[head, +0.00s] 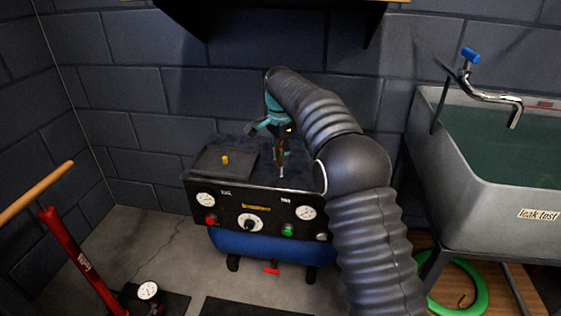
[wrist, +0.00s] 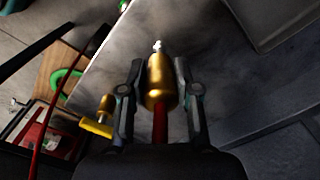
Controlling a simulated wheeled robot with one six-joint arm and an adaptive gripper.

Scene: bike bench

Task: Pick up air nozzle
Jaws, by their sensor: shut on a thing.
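The air nozzle (wrist: 159,82) is a brass cylinder with a pale tip and a red stem. In the wrist view it sits between the two fingers of my gripper (wrist: 156,88), which is shut on it. In the head view my gripper (head: 280,142) is over the top of the black compressor (head: 262,182), and the nozzle (head: 281,170) points down with its pale tip low. I cannot tell whether the tip touches the top. The fingers and arm partly hide the nozzle in the head view.
A dark tray (head: 222,163) with a small yellow piece lies left on the compressor. A grey sink (head: 425,125) with a tap (head: 490,95) stands right. A red floor pump (head: 75,255) stands front left. A green hose (head: 470,290) lies low right. A brass piece with yellow handle (wrist: 97,127) shows beside the left finger.

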